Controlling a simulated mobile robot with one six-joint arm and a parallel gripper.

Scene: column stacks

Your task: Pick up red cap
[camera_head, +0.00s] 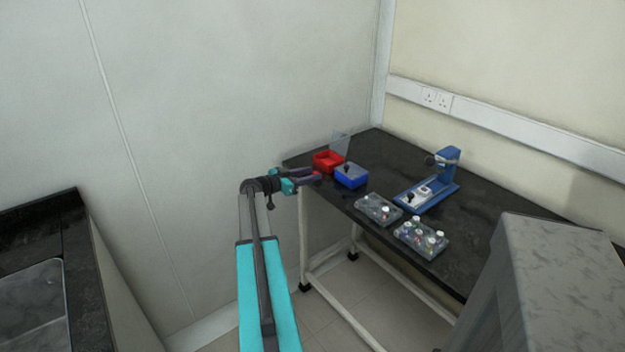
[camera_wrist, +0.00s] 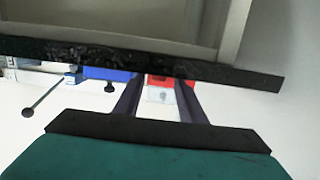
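My gripper (camera_head: 310,178) is at the left end of the dark table, near a red open box (camera_head: 327,162) and a blue box (camera_head: 351,177). In the wrist view its two fingers (camera_wrist: 161,90) are apart. A red surface (camera_wrist: 156,79), apparently the red box, and a small clear piece (camera_wrist: 160,95) show in the gap beyond, and I see nothing gripped. Two clear racks hold small capped items: one rack (camera_head: 378,210) in the middle, the other (camera_head: 421,239) nearer the front edge. The caps are too small to tell surely which is red.
A blue stand (camera_head: 447,170) on a blue base stands at the table's (camera_head: 490,205) back. A grey block (camera_head: 550,280) rises at the front right. A dark counter with a sink (camera_head: 35,290) is at the left. Walls close off the left and back.

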